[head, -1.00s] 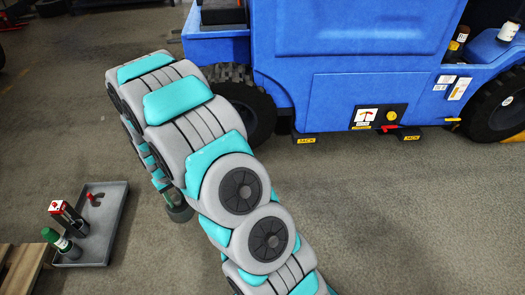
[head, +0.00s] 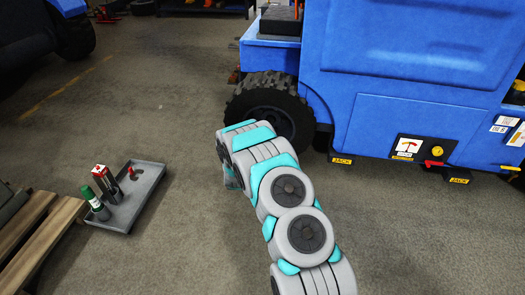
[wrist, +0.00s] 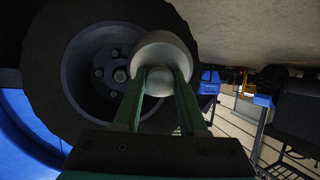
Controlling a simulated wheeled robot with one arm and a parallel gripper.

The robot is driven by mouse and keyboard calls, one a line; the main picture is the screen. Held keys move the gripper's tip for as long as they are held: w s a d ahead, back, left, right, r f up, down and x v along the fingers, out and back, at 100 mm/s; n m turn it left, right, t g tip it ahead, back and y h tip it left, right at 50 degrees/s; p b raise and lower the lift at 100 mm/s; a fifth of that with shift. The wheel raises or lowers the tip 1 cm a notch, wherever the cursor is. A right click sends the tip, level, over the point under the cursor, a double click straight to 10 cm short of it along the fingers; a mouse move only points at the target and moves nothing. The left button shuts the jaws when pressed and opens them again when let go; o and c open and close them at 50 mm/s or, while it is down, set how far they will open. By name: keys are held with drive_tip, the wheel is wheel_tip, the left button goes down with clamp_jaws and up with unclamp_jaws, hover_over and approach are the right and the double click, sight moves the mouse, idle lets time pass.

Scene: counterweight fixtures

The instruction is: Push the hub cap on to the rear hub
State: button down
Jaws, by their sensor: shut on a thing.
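The hub cap (wrist: 165,47), a grey rounded cup, is held between the green fingertips of my gripper (wrist: 164,80) in the wrist view. It appears in front of the rear wheel (wrist: 60,45), overlapping the right side of its recessed rim. The rear hub (wrist: 119,76), with a centre boss and lug nuts, shows left of the cap and looks bare. The cap appears off-centre from the hub; the gap in depth cannot be told. In the head view the rear wheel (head: 252,100) stands just beyond my arm's end, which hides my gripper and the cap.
The blue vehicle (head: 400,70) rises at the right, with jack-point labels low on its side. A grey tray (head: 150,193) with a green-capped bottle (head: 92,201) and a red-and-black can (head: 106,184) lies on the floor at left, beside a wooden pallet (head: 40,235). Floor between is clear.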

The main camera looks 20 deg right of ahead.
drive_tip(key=w+d+r+m+t+h+b, duration=0.1)
drive_tip(key=w+d+h, duration=0.1)
drive_tip(key=d, duration=0.3)
drive_tip(key=w+d+m+t+h+b, duration=0.1)
drive_tip(key=w+d+h+b, duration=0.1)
drive_tip(key=d, duration=0.3)
drive_tip(key=shift+w+d+r+t+h, duration=0.25)
drive_tip(key=shift+w+r+t+h, duration=0.05)
drive_tip(key=shift+r+t, duration=0.1)
drive_tip(key=shift+w+d+b, duration=0.1)
drive_tip(key=shift+b, duration=0.2)
idle(1.1)
drive_tip(key=shift+b+x, duration=0.65)
drive_tip(key=shift+x, duration=1.15)
drive_tip(key=shift+w, duration=0.15)
drive_tip(key=shift+b+x, duration=0.45)
drive_tip(key=shift+x, duration=0.75)
drive_tip(key=shift+d, duration=0.1)
